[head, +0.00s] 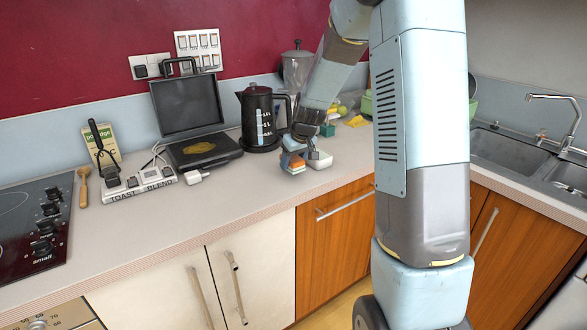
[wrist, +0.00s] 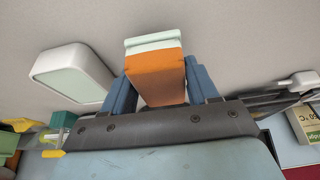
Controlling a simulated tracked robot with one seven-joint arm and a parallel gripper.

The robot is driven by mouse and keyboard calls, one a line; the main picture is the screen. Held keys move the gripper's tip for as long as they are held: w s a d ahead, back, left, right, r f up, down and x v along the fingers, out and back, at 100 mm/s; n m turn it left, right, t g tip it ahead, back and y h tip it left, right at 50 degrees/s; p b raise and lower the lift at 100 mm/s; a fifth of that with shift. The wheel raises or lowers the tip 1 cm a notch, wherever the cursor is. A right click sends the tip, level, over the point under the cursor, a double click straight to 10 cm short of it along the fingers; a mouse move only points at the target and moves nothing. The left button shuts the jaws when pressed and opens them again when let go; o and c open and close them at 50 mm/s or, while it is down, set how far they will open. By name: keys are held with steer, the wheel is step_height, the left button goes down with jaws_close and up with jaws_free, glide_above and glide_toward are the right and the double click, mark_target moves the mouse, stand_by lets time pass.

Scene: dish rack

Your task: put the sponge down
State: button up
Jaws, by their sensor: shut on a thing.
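The sponge (wrist: 157,78) is an orange block with a pale green-white layer at one end. It sits between the two blue fingers of my gripper (wrist: 160,88) in the wrist view, and the fingers are shut on it. In the head view my gripper (head: 293,157) is low over the counter near its front edge, with the orange sponge (head: 292,167) below the fingers. I cannot tell whether the sponge touches the counter (head: 235,200). A small white dish (head: 320,160) with a greenish inside lies just right of the sponge; it also shows in the wrist view (wrist: 72,78).
A black kettle (head: 261,120) stands behind my gripper. An open grill (head: 203,148) with something yellow on it is to the left, near a labelled power strip (head: 140,184) and white plug (head: 195,177). The hob (head: 35,225) is far left, the sink (head: 500,148) right. The counter's front left is clear.

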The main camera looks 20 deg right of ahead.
steer(key=shift+f, duration=1.4)
steer(key=o, duration=1.1)
steer(key=shift+f, duration=0.1)
steer(key=v, duration=1.2)
steer(key=s+a+r+m, duration=0.1)
steer(key=s+r, duration=0.4)
steer(key=s, duration=0.3)
steer(key=s+a+r+m, duration=0.1)
steer(key=s+r, duration=0.4)
steer(key=s, duration=0.4)
steer(key=s+r+m+t+h, duration=0.1)
steer(key=s+r, duration=0.1)
steer(key=s, duration=1.3)
steer(key=shift+m, duration=0.3)
